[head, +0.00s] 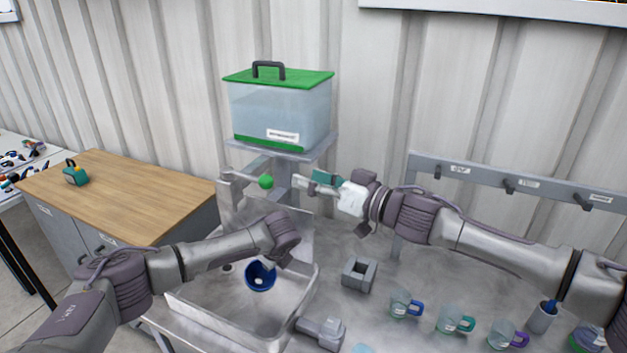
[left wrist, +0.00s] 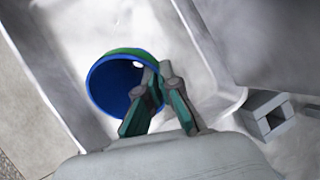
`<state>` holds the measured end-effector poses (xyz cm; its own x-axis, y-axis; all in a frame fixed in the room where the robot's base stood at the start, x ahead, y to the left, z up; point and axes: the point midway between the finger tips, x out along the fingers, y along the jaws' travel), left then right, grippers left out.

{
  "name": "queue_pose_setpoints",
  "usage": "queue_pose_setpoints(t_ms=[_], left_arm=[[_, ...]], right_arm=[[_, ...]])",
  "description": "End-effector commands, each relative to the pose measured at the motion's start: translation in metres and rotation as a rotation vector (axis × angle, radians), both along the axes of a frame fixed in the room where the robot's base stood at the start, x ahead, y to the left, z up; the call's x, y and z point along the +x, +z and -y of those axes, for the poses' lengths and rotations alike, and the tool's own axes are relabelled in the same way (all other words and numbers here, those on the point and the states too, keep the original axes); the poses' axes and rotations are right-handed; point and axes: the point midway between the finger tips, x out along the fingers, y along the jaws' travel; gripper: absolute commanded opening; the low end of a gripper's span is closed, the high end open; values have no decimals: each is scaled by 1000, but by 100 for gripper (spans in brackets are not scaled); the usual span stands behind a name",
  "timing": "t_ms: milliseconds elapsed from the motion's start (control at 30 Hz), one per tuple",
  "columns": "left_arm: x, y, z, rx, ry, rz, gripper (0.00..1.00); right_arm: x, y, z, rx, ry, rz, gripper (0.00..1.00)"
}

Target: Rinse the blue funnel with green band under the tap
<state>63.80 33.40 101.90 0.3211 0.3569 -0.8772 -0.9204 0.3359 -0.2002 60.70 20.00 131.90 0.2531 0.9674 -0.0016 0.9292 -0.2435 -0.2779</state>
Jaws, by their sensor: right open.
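The blue funnel with green band (head: 260,277) is over the sink basin (head: 197,313), its blue mouth showing. In the left wrist view the funnel (left wrist: 106,88) shows its green band along the upper edge. My left gripper (left wrist: 151,80) has its fingertips close together on the funnel's rim. In the head view my left wrist hides these fingers. The tap (head: 238,177) is a grey fitting with a green knob (head: 266,182) below the clear tank (head: 280,112). My right gripper (head: 310,180) is open and empty, just right of the knob and apart from it. No water stream is visible.
A grey square block (head: 359,274) stands right of the basin. Several clear mugs (head: 403,305) line the counter's front right. A hook rail (head: 510,185) is on the wall behind my right arm. A wooden-topped cabinet (head: 120,195) stands left.

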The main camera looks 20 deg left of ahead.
Motion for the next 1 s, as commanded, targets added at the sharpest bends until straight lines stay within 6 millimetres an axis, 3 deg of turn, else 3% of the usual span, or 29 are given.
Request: queue_pose_setpoints(t_ms=[400,1000], left_arm=[[-22,2,25,0,-2,-1,0],[-25,0,28,0,0,1,0]], right_arm=[[0,32,0,0,0,0,59],[0,33,0,0,0,0,59]])
